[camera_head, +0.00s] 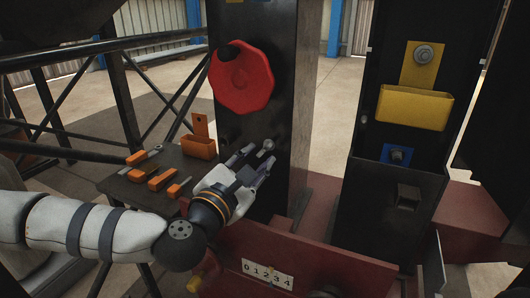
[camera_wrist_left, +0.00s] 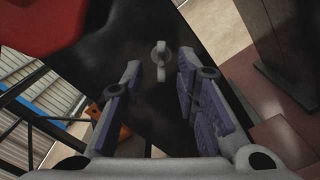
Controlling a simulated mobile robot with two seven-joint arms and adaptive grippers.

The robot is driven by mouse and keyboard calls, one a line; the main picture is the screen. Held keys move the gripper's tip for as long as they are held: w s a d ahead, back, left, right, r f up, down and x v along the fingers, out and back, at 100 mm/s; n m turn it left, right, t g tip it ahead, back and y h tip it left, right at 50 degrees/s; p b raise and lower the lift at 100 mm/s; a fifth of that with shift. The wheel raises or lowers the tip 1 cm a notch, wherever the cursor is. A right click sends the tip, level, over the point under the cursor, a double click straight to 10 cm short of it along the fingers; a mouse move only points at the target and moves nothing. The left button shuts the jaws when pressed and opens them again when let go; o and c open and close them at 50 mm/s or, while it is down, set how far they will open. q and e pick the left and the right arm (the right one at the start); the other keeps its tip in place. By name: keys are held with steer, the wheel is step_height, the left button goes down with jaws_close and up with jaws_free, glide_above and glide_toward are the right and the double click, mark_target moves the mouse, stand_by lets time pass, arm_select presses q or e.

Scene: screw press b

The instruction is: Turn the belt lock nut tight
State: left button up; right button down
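A small pale metal piece, seemingly the lock nut (camera_head: 268,144), sticks out from the front of the black column below the red handwheel. In the left wrist view the same nut (camera_wrist_left: 161,60) shows a round middle with narrow lobes above and below. My left gripper (camera_head: 249,166) is just in front of it, pointing at the column. Its two fingers with purple pads (camera_wrist_left: 158,95) are spread apart with nothing between them. The nut lies ahead of the gap, slightly beyond the fingertips, apparently untouched. My right gripper is not in view.
The red handwheel (camera_head: 241,78) is close above the gripper. A small dark table (camera_head: 128,188) with orange-handled tools and an orange holder (camera_head: 199,145) stands at left. At right, a black column carries a yellow bin (camera_head: 413,107). A red base with a number plate (camera_head: 268,273) lies below.

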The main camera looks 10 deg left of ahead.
mark_target(264, 153)
arm_select(q)
steer(key=w, duration=0.2)
steer(key=w+d, duration=0.1)
steer(key=w, duration=0.1)
steer(key=shift+w, duration=0.1)
jaws_close()
